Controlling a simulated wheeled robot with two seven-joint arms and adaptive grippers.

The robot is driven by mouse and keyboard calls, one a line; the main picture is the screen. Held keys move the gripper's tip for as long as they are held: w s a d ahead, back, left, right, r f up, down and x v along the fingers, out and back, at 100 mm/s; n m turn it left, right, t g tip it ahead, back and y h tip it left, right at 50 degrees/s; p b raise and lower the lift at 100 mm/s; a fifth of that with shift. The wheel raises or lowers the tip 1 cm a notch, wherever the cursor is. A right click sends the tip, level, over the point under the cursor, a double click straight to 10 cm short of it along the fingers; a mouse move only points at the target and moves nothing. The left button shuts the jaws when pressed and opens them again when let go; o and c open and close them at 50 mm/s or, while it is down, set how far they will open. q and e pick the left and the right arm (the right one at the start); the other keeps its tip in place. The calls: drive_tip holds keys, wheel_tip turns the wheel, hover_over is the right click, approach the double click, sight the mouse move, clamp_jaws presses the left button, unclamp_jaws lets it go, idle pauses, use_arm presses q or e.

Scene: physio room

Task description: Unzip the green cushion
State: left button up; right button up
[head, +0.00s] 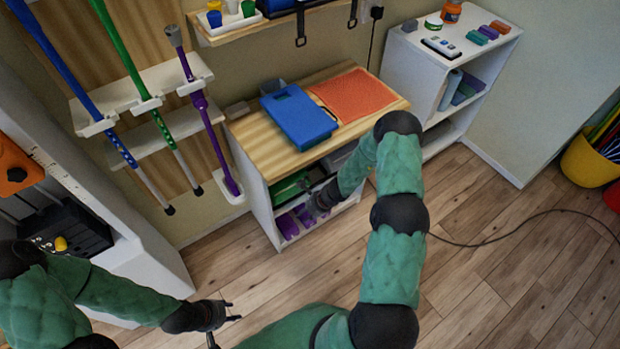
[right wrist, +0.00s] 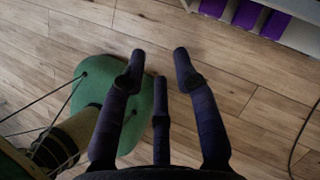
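A dark green item (head: 288,189) lies in the upper compartment of the wood-topped cabinet, below the top; I cannot tell whether it is the green cushion, and no zip shows. My right gripper (head: 322,200) is in front of the cabinet's open shelves, at the right of the green item. In the right wrist view its fingers (right wrist: 157,70) are spread, with nothing between them but floor. My left gripper (head: 224,322) is low at the left over the floor, its fingers apart and empty.
The wood-topped cabinet (head: 255,143) bears a blue box (head: 298,115) and an orange mat (head: 354,95). Purple things (head: 288,226) lie in its lower compartment. A white shelf unit (head: 414,62) stands to the right. A dark cable (head: 500,238) crosses the otherwise clear floor.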

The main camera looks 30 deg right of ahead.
sight(308, 178)
drive_tip(key=w+d+r+m+t+h, duration=0.25)
drive_tip(key=w+d+m+t, duration=0.25)
drive_tip(key=w+d+m, duration=0.6)
drive_tip(key=w+f+n+b, duration=0.2)
drive_tip(key=f, duration=0.1)
drive_tip(key=w+f+n+b, duration=0.1)
drive_tip(key=shift+w+d+f+y, duration=0.15)
drive_tip(key=shift+f+y, duration=0.1)
drive_tip(key=shift+f, duration=0.15)
clamp_jaws()
